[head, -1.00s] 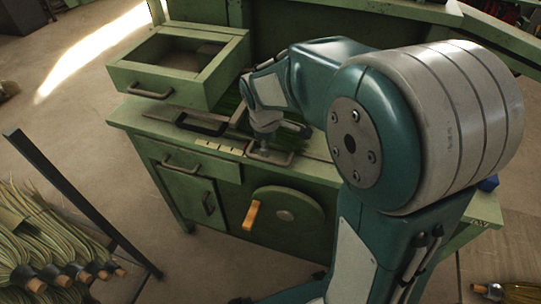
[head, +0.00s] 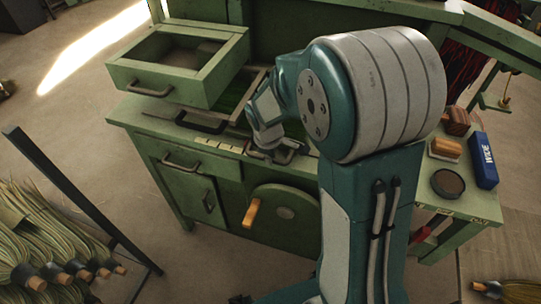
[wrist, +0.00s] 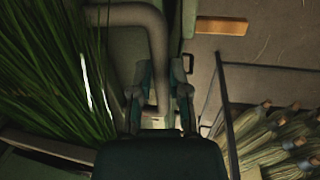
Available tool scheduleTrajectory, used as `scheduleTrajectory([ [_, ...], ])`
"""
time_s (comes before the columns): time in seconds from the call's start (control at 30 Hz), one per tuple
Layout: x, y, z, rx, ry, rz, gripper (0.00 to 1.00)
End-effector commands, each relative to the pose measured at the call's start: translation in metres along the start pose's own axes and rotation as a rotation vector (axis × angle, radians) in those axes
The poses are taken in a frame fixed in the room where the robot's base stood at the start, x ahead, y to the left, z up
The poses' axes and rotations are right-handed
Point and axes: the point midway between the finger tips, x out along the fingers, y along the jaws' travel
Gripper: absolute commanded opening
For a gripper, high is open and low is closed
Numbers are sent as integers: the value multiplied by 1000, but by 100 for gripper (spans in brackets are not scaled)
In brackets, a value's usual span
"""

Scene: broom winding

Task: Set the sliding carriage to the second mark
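A row of pale mark plates (head: 217,145) runs along the front edge of the green bench. Just right of it, a grey bent handle (head: 287,155), apparently the carriage's, lies at the bench top. My gripper (head: 270,150) is down at this handle, partly hiding it. In the wrist view, the handle's bar (wrist: 159,55) runs between the two fingers of my gripper (wrist: 160,98), with a visible gap at each side. The fingers look open around the bar. The carriage's body and its exact place against the marks are hidden by my arm.
A raised green drawer box (head: 178,62) stands at the bench's back left. An orange-handled crank (head: 251,214) sticks out in front. A blue box (head: 484,160), brushes and a round tin (head: 448,184) sit at the right end. Green bristles (wrist: 45,75) lie beside the handle.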

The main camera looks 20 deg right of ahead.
Motion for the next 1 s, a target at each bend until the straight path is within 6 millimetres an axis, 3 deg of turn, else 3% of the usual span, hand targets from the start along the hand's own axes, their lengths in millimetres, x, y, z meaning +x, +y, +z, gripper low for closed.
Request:
scheduleTrajectory([
  [0.2, 0, 0, -4, -2, 0, 0, 0],
  [0.47, 0, 0, -40, -3, 2, 2, 0],
  [0.7, 0, 0, -40, 0, 0, 0, 0],
  [0.73, 0, 0, -40, 0, 0, 0, 27],
  [0.8, 0, 0, -40, 0, 0, -1, 57],
  [1.0, 0, 0, -40, 0, 0, 0, 57],
])
